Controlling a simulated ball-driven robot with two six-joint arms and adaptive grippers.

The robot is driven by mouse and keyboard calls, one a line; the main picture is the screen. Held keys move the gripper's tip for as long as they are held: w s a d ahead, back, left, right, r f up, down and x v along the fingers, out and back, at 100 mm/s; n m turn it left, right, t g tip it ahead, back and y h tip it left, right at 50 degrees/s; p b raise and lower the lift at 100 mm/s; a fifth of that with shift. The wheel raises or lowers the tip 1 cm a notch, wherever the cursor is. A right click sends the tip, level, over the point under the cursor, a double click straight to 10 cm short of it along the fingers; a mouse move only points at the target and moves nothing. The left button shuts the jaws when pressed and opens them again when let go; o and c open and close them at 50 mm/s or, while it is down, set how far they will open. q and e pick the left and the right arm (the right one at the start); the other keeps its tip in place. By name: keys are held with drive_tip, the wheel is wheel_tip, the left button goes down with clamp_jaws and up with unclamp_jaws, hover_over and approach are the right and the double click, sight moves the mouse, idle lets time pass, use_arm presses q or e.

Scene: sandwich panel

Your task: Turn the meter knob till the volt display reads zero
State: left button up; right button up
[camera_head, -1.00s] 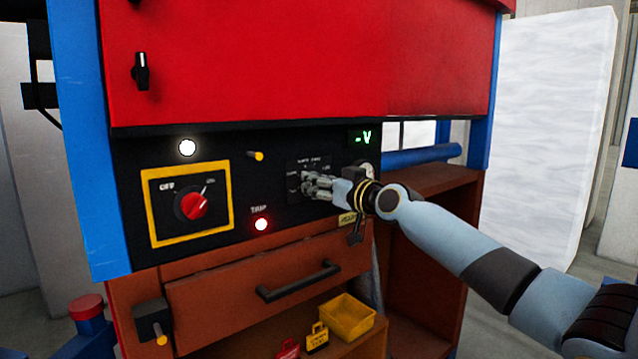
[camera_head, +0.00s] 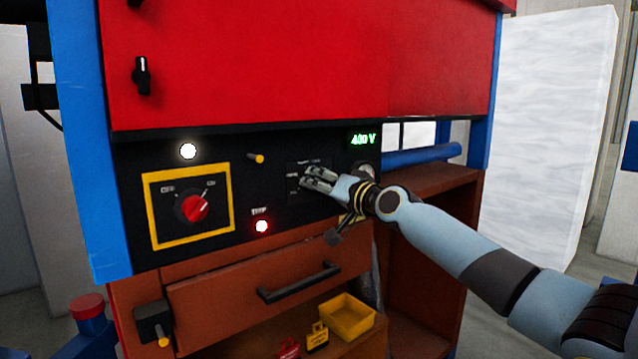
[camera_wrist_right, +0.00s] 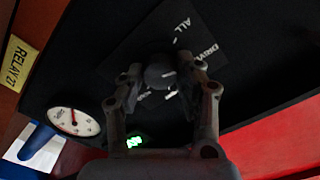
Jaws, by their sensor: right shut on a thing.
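The volt display (camera_head: 363,139) glows green and reads "400 V" in the head view; its green digits also show in the right wrist view (camera_wrist_right: 135,142). My right gripper (camera_head: 313,180) is at the small label plate (camera_head: 292,186) below and left of the display. In the right wrist view my right gripper (camera_wrist_right: 162,78) is shut on the dark round meter knob (camera_wrist_right: 160,72), one finger on each side. A white mark shows on the knob's face. In the head view the fingers hide the knob. My left gripper is not in view.
A red rotary switch (camera_head: 195,207) in a yellow frame sits left on the panel. A round gauge (camera_wrist_right: 74,121) is beside the gripper. Below are a drawer handle (camera_head: 299,283) and a yellow bin (camera_head: 347,315).

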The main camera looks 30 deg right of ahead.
drive_tip(key=shift+m, duration=0.6)
drive_tip(key=o, duration=1.1)
drive_tip(key=shift+o, duration=0.2)
drive_tip(key=s, duration=0.7)
drive_tip(key=shift+s+d, duration=0.25)
drive_tip(key=shift+d, duration=0.05)
